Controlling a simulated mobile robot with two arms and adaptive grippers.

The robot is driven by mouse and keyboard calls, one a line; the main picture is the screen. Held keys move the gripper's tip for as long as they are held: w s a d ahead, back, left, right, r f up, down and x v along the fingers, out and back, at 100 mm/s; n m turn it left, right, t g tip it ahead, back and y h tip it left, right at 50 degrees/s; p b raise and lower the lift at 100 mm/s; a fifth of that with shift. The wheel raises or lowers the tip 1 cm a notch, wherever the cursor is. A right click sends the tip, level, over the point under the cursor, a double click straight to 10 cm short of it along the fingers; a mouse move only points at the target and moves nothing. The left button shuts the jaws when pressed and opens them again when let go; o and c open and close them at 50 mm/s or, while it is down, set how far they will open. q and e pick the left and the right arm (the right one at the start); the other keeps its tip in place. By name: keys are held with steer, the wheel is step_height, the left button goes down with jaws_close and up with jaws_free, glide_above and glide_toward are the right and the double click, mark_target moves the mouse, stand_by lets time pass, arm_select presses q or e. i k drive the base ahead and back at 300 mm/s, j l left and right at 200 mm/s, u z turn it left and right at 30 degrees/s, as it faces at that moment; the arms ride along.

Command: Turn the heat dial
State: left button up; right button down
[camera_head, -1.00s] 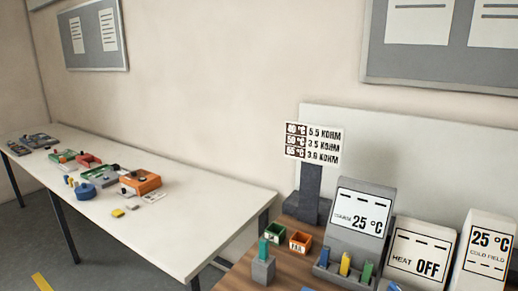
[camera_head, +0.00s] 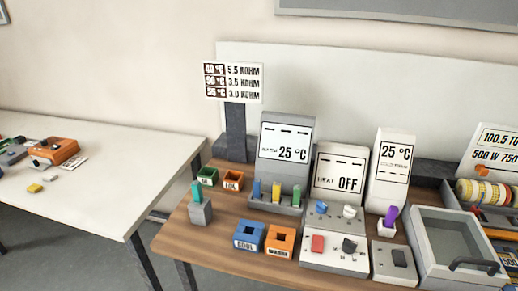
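The heat unit (camera_head: 338,172) stands near the middle of the wooden bench, and its white display reads HEAT OFF. On its sloped lower panel are a small blue knob (camera_head: 321,207), a white knob (camera_head: 349,211), a red block-like control (camera_head: 318,243) and a black knob (camera_head: 349,246). I cannot tell from labels which of these is the heat dial. Neither of my grippers shows in the head view.
A grey unit reading 25 °C (camera_head: 286,138) stands left of it, a COLD FIELD unit (camera_head: 391,165) right. Blue (camera_head: 249,237) and orange (camera_head: 280,243) bins sit in front left. A glass-lidded box (camera_head: 452,245) is at right. A white table (camera_head: 110,170) stands left.

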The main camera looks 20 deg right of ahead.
mark_target(349, 247)
steer(key=z, duration=1.3)
